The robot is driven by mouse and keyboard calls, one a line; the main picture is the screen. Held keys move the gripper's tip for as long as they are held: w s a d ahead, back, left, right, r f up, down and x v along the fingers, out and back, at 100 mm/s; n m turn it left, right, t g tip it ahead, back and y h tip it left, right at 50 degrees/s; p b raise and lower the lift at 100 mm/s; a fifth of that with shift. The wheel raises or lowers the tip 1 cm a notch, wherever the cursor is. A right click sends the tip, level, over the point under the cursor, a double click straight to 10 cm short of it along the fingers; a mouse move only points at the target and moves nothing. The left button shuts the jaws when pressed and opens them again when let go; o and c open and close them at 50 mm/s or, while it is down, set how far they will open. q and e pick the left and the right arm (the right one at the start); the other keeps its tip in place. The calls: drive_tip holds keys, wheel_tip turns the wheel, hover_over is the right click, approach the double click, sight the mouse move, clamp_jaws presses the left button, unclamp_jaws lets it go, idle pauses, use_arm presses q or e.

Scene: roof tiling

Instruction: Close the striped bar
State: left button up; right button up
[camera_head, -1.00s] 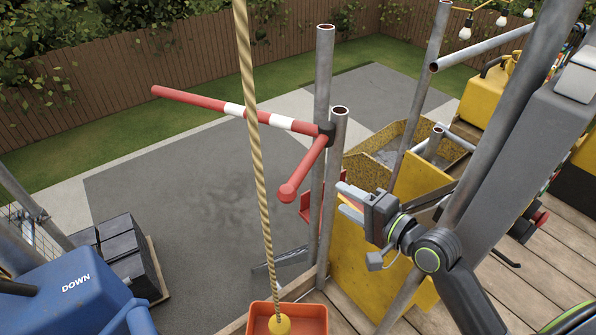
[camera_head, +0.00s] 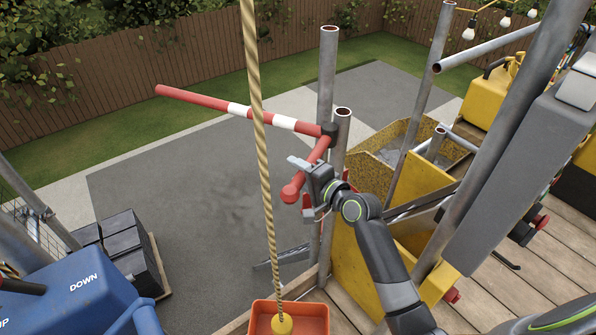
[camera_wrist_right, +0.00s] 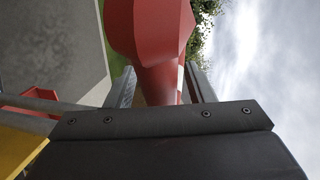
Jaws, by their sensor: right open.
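The striped bar (camera_head: 237,109) is red with white bands. It reaches out to the left from a dark pivot on a metal pole, over the paved ground. A shorter red arm with a knobbed end (camera_head: 291,192) comes from the same pivot toward me. My right gripper (camera_head: 298,168) is at this red arm, near its knob. In the right wrist view the red arm (camera_wrist_right: 158,80) lies between the two open fingers, with the knob in front; I cannot tell whether they touch it. My left gripper is out of view.
A rope (camera_head: 262,170) hangs left of my right gripper, above an orange tray (camera_head: 318,320). Metal poles (camera_head: 326,75) stand close behind the gripper. A yellow panel (camera_head: 362,270) is below it. A blue box marked DOWN (camera_head: 75,300) is at lower left.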

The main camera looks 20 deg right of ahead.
drive_tip(key=shift+w+a, duration=0.1)
drive_tip(key=shift+w, duration=0.05)
clamp_jaws()
drive_tip(key=shift+s+d+f+b, duration=0.25)
drive_tip(key=shift+d+b, duration=0.1)
drive_tip(key=shift+b, duration=0.15)
drive_tip(key=shift+s+d+f+n+g+y+b, duration=0.1)
drive_tip(key=shift+s+d+n+g+y+b, duration=0.6)
drive_tip(key=shift+d+n+y+b, duration=0.35)
drive_tip(key=shift+s+d+r+n+g+y+b, duration=0.25)
drive_tip(key=shift+s+d+n+g+y+b, duration=0.3)
drive_tip(key=shift+y+b, duration=0.3)
drive_tip(key=shift+a, duration=0.1)
